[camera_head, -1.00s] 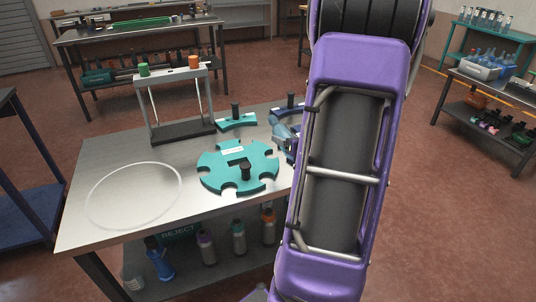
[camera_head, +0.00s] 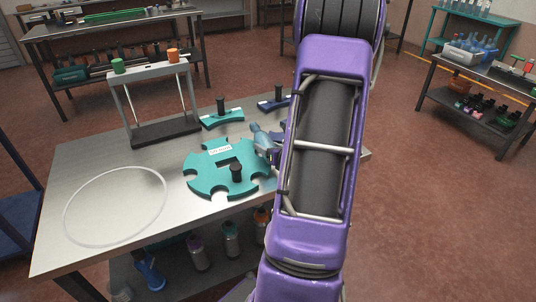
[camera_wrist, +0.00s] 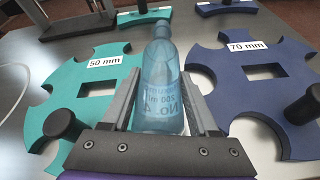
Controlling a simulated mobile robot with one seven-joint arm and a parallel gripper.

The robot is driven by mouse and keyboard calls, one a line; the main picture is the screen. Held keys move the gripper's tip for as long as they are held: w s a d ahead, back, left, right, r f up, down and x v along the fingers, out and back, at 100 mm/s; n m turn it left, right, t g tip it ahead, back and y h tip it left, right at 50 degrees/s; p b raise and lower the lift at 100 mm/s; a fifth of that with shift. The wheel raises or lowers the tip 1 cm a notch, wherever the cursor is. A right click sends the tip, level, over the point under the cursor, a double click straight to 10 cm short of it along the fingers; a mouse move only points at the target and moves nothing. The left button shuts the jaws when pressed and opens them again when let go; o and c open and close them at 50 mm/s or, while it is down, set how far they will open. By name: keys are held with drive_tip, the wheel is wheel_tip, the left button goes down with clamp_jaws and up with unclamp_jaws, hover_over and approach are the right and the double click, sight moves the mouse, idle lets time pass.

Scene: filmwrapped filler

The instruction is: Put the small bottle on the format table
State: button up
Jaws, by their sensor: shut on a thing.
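In the head view the bottle (camera_head: 262,138) shows partly beside my purple arm, above the right part of the format table (camera_head: 85,160), a steel-topped table. Whether its base touches the table top is hidden by the gripper.
A teal star-shaped plate labelled 50 mm (camera_wrist: 75,95) lies left of the bottle, and a blue one labelled 70 mm (camera_wrist: 250,80) lies right. A frame with green and orange caps (camera_head: 150,100) stands behind. A white ring outline (camera_head: 115,205) marks bare table at the left.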

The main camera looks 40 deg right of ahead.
drive_tip(key=shift+f, duration=1.05)
drive_tip(key=shift+f, duration=0.15)
drive_tip(key=o, duration=0.9)
drive_tip(key=shift+b, duration=0.3)
drive_tip(key=o, duration=0.4)
drive_tip(key=shift+o, duration=0.2)
